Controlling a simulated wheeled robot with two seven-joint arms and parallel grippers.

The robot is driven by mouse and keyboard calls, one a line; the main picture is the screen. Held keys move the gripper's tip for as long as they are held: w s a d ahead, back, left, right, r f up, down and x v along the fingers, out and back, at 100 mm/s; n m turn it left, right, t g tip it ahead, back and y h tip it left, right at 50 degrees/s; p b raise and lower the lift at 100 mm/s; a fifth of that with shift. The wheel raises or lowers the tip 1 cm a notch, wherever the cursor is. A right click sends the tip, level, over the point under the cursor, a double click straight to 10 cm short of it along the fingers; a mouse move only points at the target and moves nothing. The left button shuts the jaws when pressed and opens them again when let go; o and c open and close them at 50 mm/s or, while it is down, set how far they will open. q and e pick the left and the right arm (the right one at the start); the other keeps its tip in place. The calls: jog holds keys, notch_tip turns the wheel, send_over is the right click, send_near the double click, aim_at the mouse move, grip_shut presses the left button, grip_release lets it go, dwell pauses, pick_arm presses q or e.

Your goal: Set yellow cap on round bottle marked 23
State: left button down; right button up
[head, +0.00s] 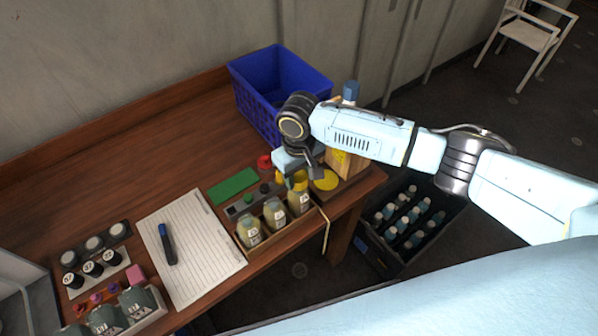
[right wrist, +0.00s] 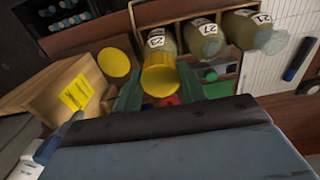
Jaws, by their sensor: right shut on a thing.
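My right gripper (right wrist: 160,88) is shut on a yellow cap (right wrist: 160,76), which shows between its fingers in the right wrist view. In the head view the gripper (head: 296,174) and the cap (head: 300,181) are at the top of the rightmost round bottle (head: 300,202). That bottle (right wrist: 160,41) has a label that appears to read 23 and stands upright in a wooden rack. The cap lines up with the bottle's top; I cannot tell whether they touch. Two similar bottles (head: 274,213) (head: 248,231) stand beside it. My left gripper is not in view.
A yellow disc (head: 326,180) lies right of the rack, near a cardboard box (head: 348,164). A blue crate (head: 270,85) stands behind. A green pad (head: 233,185), a lined sheet (head: 195,265) with a marker (head: 167,243) and dark caps (head: 93,243) lie to the left.

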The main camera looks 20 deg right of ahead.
jog(key=o, duration=1.3)
jog(key=shift+r, duration=0.15)
jog(key=shift+r+p, duration=1)
jog(key=shift+r, duration=2.6)
